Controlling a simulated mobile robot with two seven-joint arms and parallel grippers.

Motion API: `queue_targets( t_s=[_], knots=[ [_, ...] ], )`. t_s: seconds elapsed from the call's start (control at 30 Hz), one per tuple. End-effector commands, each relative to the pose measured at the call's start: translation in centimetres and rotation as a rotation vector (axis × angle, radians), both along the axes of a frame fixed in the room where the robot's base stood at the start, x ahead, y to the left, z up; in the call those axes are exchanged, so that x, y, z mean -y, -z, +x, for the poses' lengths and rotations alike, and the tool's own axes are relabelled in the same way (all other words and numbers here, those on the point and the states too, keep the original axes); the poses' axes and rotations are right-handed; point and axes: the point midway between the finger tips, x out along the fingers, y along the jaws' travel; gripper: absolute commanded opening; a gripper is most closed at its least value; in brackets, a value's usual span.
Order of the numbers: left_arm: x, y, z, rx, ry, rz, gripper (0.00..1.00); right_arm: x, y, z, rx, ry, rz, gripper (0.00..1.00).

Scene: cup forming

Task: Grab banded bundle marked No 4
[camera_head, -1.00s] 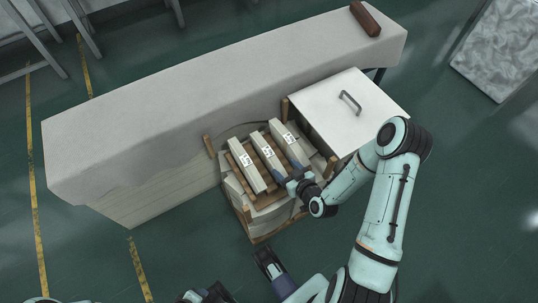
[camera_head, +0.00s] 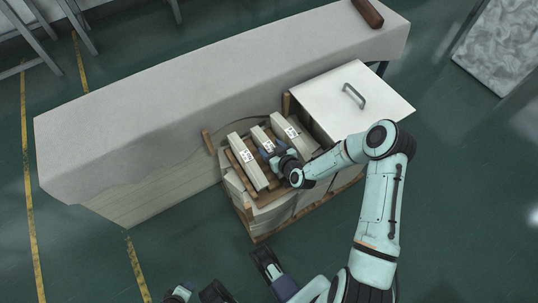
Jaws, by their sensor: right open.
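Three long, pale banded bundles lie side by side on a wooden slatted rack: a left bundle (camera_head: 245,160), a middle bundle (camera_head: 259,135) and a right bundle (camera_head: 294,138). Each has a white label with dark marks, too small for me to read as numbers. My right gripper (camera_head: 270,151) is open, low over the middle bundle's near part, and hides that part. I cannot tell whether its fingers touch the bundle.
The rack stands in a wooden-framed crate (camera_head: 249,211) beside a long, pale covered bench (camera_head: 180,117). A white box lid (camera_head: 335,99) with a grey handle adjoins it on the right. A brown block (camera_head: 367,14) lies on the bench's far end. Green floor in front is mostly clear.

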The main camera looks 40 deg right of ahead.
Motion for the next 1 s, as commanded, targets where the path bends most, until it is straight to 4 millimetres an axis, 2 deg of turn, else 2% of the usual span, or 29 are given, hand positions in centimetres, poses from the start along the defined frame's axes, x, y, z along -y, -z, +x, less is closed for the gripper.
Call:
queue_targets(
  t_s=[0.13,0.17,0.3,0.37,0.77,1.0],
  knots=[
    [0.0,-0.1,0.0,0.000,0.000,0.000,0.43,0.0,-0.1,0.0,0.000,0.000,0.000,0.68],
    [0.0,-0.1,0.0,0.000,0.000,0.000,0.43,0.0,-0.1,0.0,0.000,0.000,0.000,0.65],
    [0.0,-0.1,0.0,-0.001,0.000,0.000,0.43,0.0,-0.1,0.0,0.000,0.000,0.000,0.19],
    [0.0,-0.1,0.0,-0.001,0.000,0.000,0.43,0.0,-0.1,0.0,0.000,0.000,0.000,0.00],
    [0.1,-0.1,-0.1,-0.003,0.001,-0.001,0.43,0.0,-0.3,0.0,0.005,-0.001,-0.002,0.00],
    [0.5,-0.8,-1.0,-0.024,0.010,-0.012,0.43,0.0,-2.3,0.1,0.007,-0.003,-0.004,0.00]
  ],
)
